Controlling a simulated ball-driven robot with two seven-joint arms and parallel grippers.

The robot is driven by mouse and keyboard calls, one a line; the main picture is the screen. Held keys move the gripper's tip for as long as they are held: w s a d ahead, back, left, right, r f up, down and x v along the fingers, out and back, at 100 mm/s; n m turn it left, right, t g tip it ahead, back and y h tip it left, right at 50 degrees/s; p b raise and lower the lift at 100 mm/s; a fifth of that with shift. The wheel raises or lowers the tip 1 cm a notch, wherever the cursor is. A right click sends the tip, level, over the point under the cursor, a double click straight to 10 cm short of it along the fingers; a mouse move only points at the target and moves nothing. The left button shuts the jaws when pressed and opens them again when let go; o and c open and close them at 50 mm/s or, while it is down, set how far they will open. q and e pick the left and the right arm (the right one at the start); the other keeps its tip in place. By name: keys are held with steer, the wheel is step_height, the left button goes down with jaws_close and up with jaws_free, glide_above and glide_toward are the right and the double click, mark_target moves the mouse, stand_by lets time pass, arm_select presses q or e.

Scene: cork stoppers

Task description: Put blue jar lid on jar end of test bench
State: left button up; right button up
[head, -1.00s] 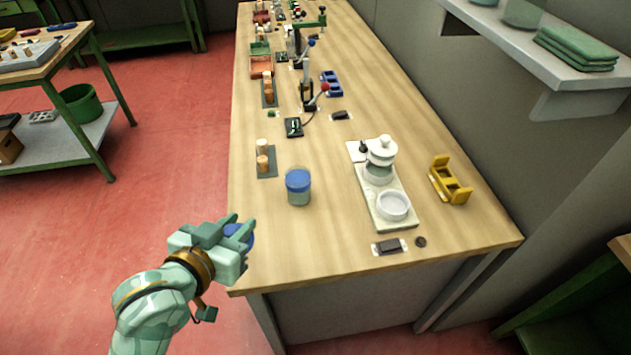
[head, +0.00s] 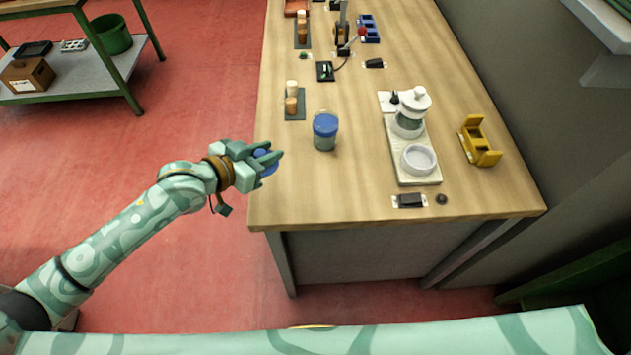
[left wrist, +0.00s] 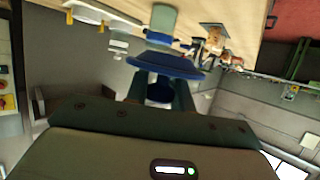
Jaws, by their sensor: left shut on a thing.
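My left gripper (head: 268,160) is shut on a blue lid (head: 264,163), just off the bench's left edge near its front corner. In the left wrist view the lid (left wrist: 172,65) is a wide blue disc beyond the fingertips, with a blue part between the fingers. A jar (head: 325,141) with a greenish body and blue top stands upright on the bench end, to the right of the gripper and apart from it. It also shows beyond the lid in the left wrist view (left wrist: 163,18). My right gripper is out of view.
The wooden bench (head: 290,205) has clear room around the jar. A small rack with cork stoppers (head: 292,103) stands behind it. A white tray with a pot and dish (head: 418,178) and a yellow holder (head: 478,143) stand to the right. A dark block (head: 410,200) lies near the front edge.

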arm_select(q)
steer(key=b, duration=0.2)
glide_above(308, 199)
steer(key=f, duration=0.7)
steer(key=shift+w+a, duration=0.15)
steer(key=shift+a, duration=0.15)
steer(key=f, duration=0.1)
steer(key=f+b, duration=0.1)
steer(key=f, duration=0.2)
steer(key=shift+d, duration=0.35)
steer(key=shift+r, duration=0.15)
steer(key=shift+s, duration=0.2)
steer(key=o, duration=0.6)
steer(key=shift+c, duration=0.2)
steer(key=o, duration=0.4)
steer(key=shift+a+r, duration=0.1)
steer(key=p+v, duration=0.3)
steer(key=v, duration=0.8)
steer(key=shift+s+a+r, duration=0.15)
steer(key=shift+s+a, duration=0.1)
steer(key=shift+s, duration=0.05)
